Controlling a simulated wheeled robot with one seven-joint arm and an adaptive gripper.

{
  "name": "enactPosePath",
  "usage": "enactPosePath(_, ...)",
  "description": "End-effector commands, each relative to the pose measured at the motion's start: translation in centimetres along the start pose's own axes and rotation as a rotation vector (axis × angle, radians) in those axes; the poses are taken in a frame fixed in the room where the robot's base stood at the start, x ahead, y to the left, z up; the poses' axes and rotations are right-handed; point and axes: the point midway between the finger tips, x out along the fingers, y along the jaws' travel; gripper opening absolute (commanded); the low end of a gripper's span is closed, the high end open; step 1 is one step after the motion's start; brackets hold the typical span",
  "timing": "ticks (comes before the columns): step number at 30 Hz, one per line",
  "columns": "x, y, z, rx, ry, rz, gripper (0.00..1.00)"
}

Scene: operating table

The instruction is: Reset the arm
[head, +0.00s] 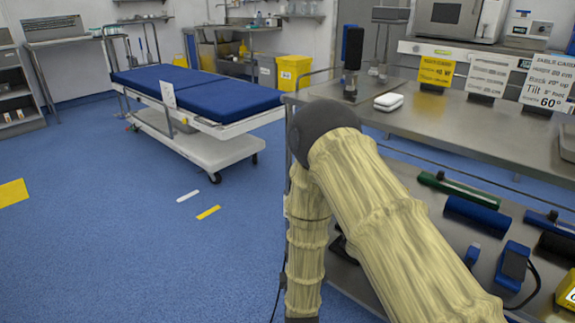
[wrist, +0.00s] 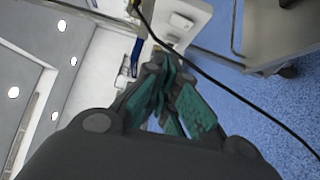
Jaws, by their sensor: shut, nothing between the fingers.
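My arm (head: 390,225) wears a cream, ribbed sleeve and is bent at a dark joint in the middle of the head view. One part of it runs down to the lower right, the other hangs straight down beside the steel counter. My gripper (wrist: 160,68) shows in the wrist view, with dark fingers and teal pads. Its fingertips are together and nothing is held. In the head view I cannot make out the gripper.
A steel counter (head: 455,112) with signs stands at right, close to my arm. Its lower shelf holds a green tool (head: 458,188), a blue roll (head: 478,215) and other items. A blue-padded operating table (head: 215,95) stands at the back left.

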Motion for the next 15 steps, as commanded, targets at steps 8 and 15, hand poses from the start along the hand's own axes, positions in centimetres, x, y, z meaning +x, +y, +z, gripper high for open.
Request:
enactPosePath(8, -4.7, -7.3, 4.5, 0.268, -0.043, -0.284, 0.00)
enactPosePath(15, -14.0, -15.3, 9.6, 0.631, -0.234, -0.644, 0.00)
